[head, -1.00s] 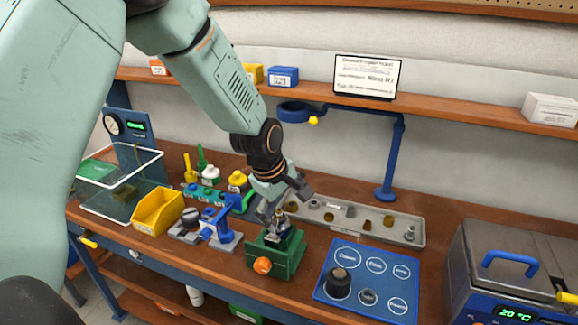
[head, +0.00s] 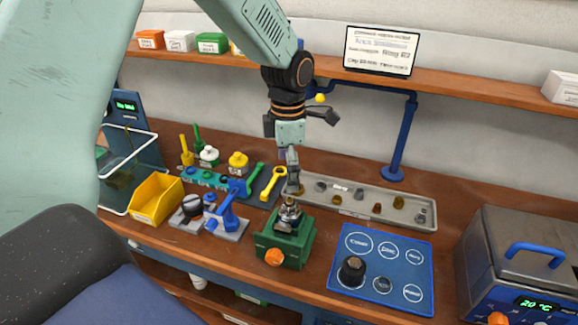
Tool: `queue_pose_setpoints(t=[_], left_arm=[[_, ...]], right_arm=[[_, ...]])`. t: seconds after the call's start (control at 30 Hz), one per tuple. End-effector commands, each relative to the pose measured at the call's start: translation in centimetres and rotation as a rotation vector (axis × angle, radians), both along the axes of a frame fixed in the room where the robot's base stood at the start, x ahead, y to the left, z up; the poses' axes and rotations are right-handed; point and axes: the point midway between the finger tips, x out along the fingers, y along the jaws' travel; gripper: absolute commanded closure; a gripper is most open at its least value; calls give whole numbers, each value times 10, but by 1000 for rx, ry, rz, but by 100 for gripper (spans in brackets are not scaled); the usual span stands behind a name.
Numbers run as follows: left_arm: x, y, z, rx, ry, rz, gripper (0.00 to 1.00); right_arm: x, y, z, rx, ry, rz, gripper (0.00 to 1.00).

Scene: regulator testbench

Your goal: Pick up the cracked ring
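My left arm comes in from the upper left. Its gripper (head: 293,188) points down just above the green vise (head: 284,243). The vise holds a small metal regulator part (head: 290,212) upright in its jaws. The fingers are seen nearly edge-on, so I cannot tell whether they are open or hold anything. I cannot pick out a cracked ring; it is too small to tell or hidden. My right gripper is not in view.
A grey parts tray (head: 350,211) lies behind the vise. A blue mat (head: 340,278) with labelled circles is to the right. A yellow bin (head: 155,201), a blue press (head: 228,212) and a grey bath (head: 520,250) flank the area. A blue post (head: 403,140) rises behind.

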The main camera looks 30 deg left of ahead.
Motion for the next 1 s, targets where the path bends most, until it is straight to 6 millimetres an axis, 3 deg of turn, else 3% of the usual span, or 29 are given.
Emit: queue_pose_setpoints(t=[0.27, 0.87, 1.0], left_arm=[[1, -1, -7, 0, 0, 23, 4], [3, 1, -55, -1, -1, 18, 4], [3, 1, -65, -1, 1, 18, 4]], right_arm=[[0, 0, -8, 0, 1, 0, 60], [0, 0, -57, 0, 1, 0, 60], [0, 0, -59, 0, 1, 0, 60]])
